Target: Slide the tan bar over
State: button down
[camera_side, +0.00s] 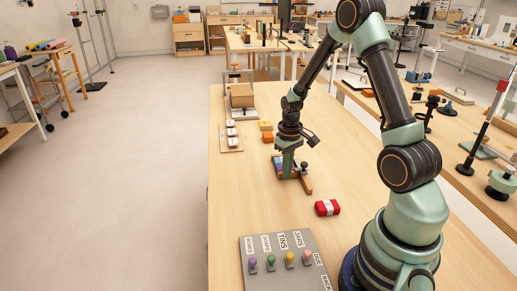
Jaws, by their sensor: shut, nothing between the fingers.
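A tan-brown bar (307,185) lies on the wooden table, running from beside my gripper toward the front right. A small dark knob (304,164) stands by it. My gripper (287,173) points down at the bar's left side, its fingers shut and empty, low over the table. I cannot tell whether it touches the bar. The gripper hides part of the bar and of a small purple-blue piece (277,164) behind it.
Orange and yellow blocks (267,137) lie behind the gripper. A strip with white pieces (231,140) and a rack with a tan box (242,96) stand farther back left. A red-and-white block (327,208) and a grey labelled panel with coloured knobs (286,279) are in front.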

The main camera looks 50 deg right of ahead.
jog(key=shift+s+a, duration=0.1)
notch_tip(320, 180, up, 7)
dwell(0.9)
jog(key=s+a+r+n+t, duration=0.1)
jog(key=s+a+r+t, duration=0.1)
jog(key=a+r, duration=0.6)
jog(key=s+a+r+n+t, duration=0.2)
jog(key=s+a+r+t, duration=0.1)
jog(key=a+r, duration=0.5)
jog(key=shift+s+a+t, duration=0.3)
jog(key=shift+s+a, duration=0.15)
jog(key=shift+a, duration=0.8)
dwell(0.5)
